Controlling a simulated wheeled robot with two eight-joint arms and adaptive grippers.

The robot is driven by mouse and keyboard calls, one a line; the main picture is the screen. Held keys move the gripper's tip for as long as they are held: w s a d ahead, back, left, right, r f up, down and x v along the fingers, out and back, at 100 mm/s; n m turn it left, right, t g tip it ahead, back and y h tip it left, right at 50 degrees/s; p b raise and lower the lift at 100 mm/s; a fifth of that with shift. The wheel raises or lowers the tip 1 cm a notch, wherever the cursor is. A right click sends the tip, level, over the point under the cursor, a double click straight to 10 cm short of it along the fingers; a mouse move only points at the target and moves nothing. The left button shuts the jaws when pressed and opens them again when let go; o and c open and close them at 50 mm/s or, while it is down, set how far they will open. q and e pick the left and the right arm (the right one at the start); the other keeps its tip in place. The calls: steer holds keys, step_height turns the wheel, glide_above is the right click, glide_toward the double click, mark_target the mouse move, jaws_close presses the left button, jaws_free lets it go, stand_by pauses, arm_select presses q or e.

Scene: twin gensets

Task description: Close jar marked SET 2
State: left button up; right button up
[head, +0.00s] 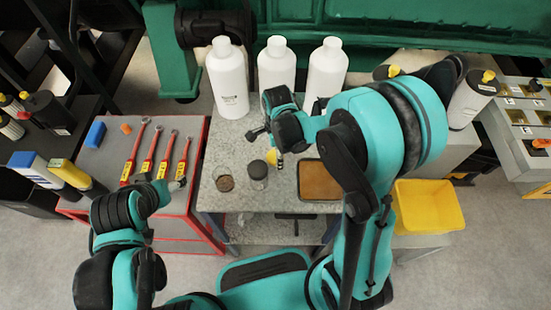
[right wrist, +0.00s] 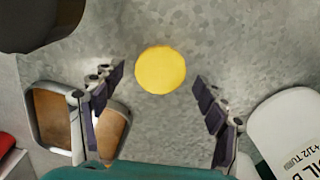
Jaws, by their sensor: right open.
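Two small jars stand on the grey speckled bench in the head view: a glass jar with brown contents (head: 224,182), seemingly uncovered, and a jar with a grey top (head: 258,172). No SET 2 mark is legible on either. A yellow round disc, like a lid (head: 272,156), lies right of them; it also shows in the right wrist view (right wrist: 160,70). My right gripper (head: 268,146) is open above the bench by the disc. In the wrist view its fingers (right wrist: 160,110) are apart and empty, with the disc just beyond them. My left gripper (head: 176,185) is over the red-edged bench; its jaws are unclear.
Three white bottles (head: 276,68) stand at the back of the grey bench (head: 240,140). A brown tray (head: 320,182) lies right of the jars. Several red-handled tools (head: 152,152) lie on the left bench. A yellow bin (head: 428,205) stands at right.

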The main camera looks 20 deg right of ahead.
arm_select(q)
steer(key=shift+r, duration=0.1)
arm_select(e)
steer(key=shift+r, duration=0.1)
steer(key=c, duration=0.8)
steer(key=shift+r, duration=0.3)
step_height(320, 180, up, 4)
steer(key=shift+f+p, duration=0.1)
steer(key=shift+p, duration=1.1)
arm_select(q)
step_height(320, 180, up, 6)
steer(key=p, duration=0.3)
steer(key=shift+p, duration=0.4)
arm_select(e)
steer(key=s+d+r, duration=0.2)
steer(key=s, duration=0.1)
steer(key=s+d+r, duration=0.2)
steer(key=s+d, duration=0.1)
steer(key=s+d+r, duration=0.2)
steer(key=s, duration=0.1)
steer(key=shift+d+r, duration=0.25)
steer(key=shift+r, duration=0.05)
arm_select(q)
steer(key=shift+o, duration=0.5)
